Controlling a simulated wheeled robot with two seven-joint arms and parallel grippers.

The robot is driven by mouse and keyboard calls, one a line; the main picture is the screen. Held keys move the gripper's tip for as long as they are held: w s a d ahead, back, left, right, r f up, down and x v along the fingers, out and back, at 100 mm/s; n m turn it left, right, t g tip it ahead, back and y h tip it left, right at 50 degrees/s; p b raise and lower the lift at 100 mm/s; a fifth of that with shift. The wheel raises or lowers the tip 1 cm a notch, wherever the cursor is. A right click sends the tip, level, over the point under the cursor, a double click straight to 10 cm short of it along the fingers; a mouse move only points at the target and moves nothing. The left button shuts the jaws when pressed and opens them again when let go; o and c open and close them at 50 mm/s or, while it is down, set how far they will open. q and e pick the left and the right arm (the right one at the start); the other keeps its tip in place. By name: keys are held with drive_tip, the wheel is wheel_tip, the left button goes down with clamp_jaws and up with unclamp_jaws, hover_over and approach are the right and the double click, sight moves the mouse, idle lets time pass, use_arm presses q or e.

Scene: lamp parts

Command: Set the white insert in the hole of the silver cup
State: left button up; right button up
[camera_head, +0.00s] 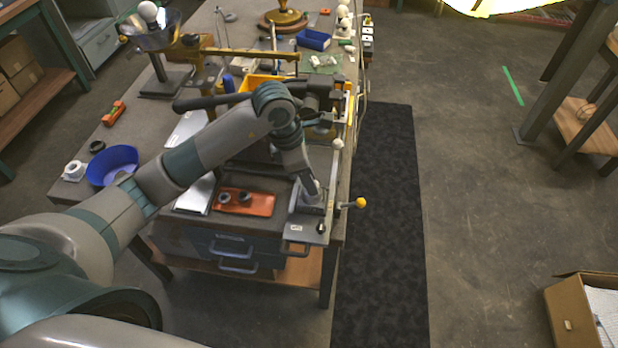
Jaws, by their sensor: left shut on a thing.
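My left gripper (312,190) points down at the table's near right corner, just above a grey fixture (300,222). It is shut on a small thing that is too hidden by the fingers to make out. I cannot clearly tell the silver cup; the spot under the gripper is mostly covered. A white ring-like part (75,169) lies at the table's left edge, and I cannot tell whether it is the insert. My right gripper is not in view.
An orange tray (262,206) with small dark parts lies left of the fixture. A yellow-knobbed lever (360,203) juts out right of the fixture. A blue bowl (112,160) stands at the left edge. Tools and lamp parts crowd the far table.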

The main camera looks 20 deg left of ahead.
use_arm(q)
drive_tip(key=shift+f+b, duration=0.3)
drive_tip(key=shift+b, duration=0.2)
idle(0.6)
drive_tip(key=o, duration=1.1)
drive_tip(key=shift+r, duration=0.2)
drive_tip(key=shift+a+r+b, duration=0.2)
drive_tip(key=shift+r+b, duration=0.1)
drive_tip(key=shift+r, duration=0.25)
drive_tip(key=b+v, duration=0.4)
drive_tip(key=v, duration=1.2)
drive_tip(key=shift+d, duration=0.1)
